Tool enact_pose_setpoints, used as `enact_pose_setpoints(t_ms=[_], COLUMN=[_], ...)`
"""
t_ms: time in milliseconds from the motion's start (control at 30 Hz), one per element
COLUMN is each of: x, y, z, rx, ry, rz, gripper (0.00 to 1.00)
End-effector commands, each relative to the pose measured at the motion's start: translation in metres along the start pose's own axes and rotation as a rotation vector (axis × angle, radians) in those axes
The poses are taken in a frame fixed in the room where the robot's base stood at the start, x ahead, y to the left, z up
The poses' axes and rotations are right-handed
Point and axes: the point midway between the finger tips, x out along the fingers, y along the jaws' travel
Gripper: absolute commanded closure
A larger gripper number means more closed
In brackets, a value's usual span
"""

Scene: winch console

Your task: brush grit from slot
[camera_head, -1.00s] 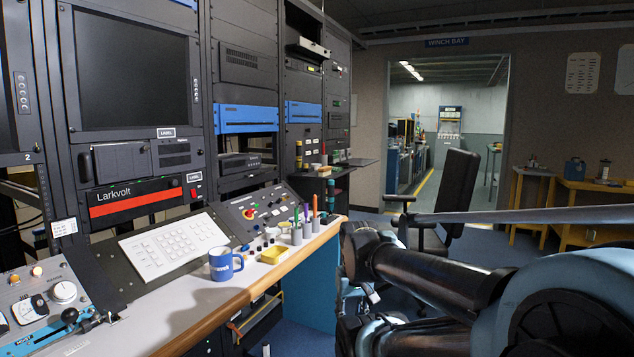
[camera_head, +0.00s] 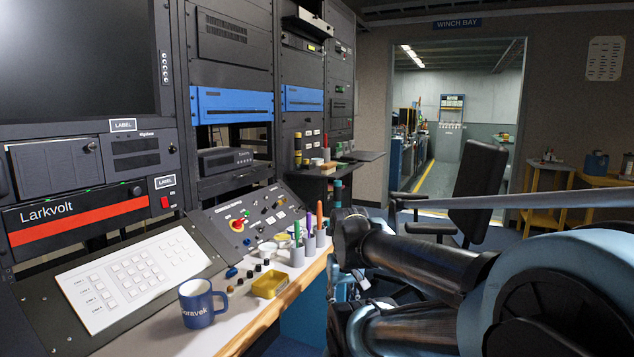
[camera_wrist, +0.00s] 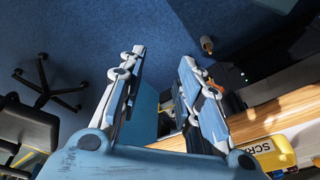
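My gripper (camera_wrist: 163,58) is open and empty in the wrist view, its two fingers apart over the blue carpet. The counter's wooden edge is to the right of the fingers. In the head view, grey cups (camera_head: 297,256) on the counter hold upright tools with green, purple and orange handles. I cannot tell whether one is a brush. A sloped control panel (camera_head: 245,222) with a red knob stands behind them. I cannot make out the slot or any grit. In the head view my arm fills the lower right, and my gripper's fingers are not clearly seen.
A blue mug (camera_head: 199,305) stands on the counter near a yellow tray (camera_head: 270,285), which also shows in the wrist view (camera_wrist: 268,153). Small dark knobs lie nearby. A white keypad panel (camera_head: 132,279) is at left. A black chair (camera_head: 478,180) stands beyond my arm, before the doorway.

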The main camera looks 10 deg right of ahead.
Motion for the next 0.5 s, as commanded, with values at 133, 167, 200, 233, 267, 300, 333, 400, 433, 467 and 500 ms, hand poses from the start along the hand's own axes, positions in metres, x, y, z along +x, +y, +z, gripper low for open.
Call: enact_pose_setpoints(t_ms=[133,167,200,233,267,300,333,400,433,467,500], x=[0.000,0.000,0.000,0.000,0.000,0.000,0.000,-0.008,-0.010,-0.013,-0.018], y=[0.000,0.000,0.000,0.000,0.000,0.000,0.000,0.000,0.000,0.000,0.000], z=[0.000,0.000,0.000,0.000,0.000,0.000,0.000,0.005,0.004,0.002,-0.004], rx=[0.000,0.000,0.000,0.000,0.000,0.000,0.001,0.013,0.025,0.041,0.073], ry=[0.000,0.000,0.000,0.000,0.000,0.000,0.000,0.010,0.010,0.008,0.006], rz=[0.000,0.000,0.000,0.000,0.000,0.000,0.000,0.000,0.000,0.000,0.000], gripper=[0.68,0.68,0.68,0.68,0.68,0.68,0.68,0.68,0.68,0.68,0.68])
